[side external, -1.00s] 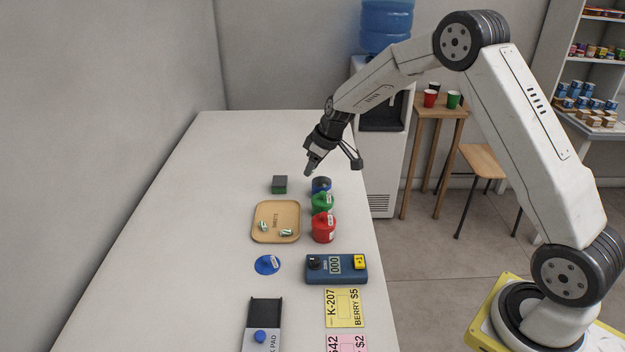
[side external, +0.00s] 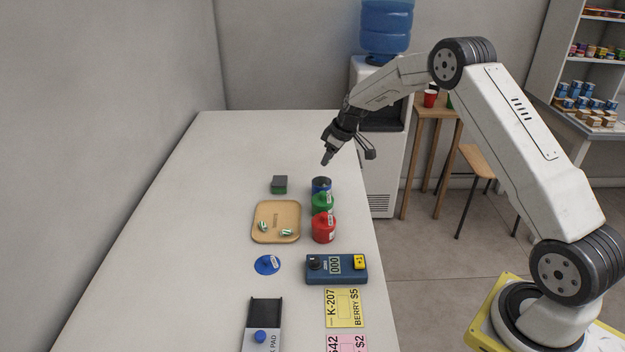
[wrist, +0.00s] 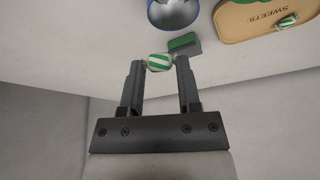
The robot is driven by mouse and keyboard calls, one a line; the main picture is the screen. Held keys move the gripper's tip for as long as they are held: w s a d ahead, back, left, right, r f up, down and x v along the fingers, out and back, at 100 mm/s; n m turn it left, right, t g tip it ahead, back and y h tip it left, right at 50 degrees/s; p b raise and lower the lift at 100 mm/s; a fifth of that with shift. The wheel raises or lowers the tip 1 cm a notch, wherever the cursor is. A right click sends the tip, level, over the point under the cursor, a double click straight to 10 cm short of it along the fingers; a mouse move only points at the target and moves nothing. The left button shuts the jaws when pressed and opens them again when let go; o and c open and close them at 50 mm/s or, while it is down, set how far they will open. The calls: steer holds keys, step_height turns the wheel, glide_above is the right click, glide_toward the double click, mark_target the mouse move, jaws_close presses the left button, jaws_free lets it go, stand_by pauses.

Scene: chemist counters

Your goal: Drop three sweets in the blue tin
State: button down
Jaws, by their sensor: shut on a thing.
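My gripper (side external: 326,160) is above the far end of the counter, over and a little beyond the blue tin (side external: 321,186). In the wrist view my gripper (wrist: 159,64) is shut on a green-and-white striped sweet (wrist: 159,62). The blue tin stands open-topped at the far end of a row; the wrist view shows its rim and grey inside (wrist: 172,12), with part cut off. Two wrapped sweets lie on the tan tray (side external: 275,208): one at left (side external: 263,226) and one at right (side external: 286,232). A blue lid (side external: 267,265) lies on the counter.
A green tin (side external: 322,204) and a red tin (side external: 324,229) stand right before the blue tin. A green-and-grey block (side external: 279,185) sits behind the tray. A blue counter device (side external: 336,268), cards (side external: 345,308) and a pad (side external: 262,325) lie nearer. The far counter is clear.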

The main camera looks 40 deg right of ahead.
steer(key=shift+f, duration=2.55)
steer(key=shift+c, duration=1.1)
jaws_free()
steer(key=shift+r, duration=0.2)
steer(key=a+v, duration=0.1)
steer(key=v, duration=0.6)
steer(key=shift+s+d+r, duration=0.2)
steer(key=shift+d, duration=0.35)
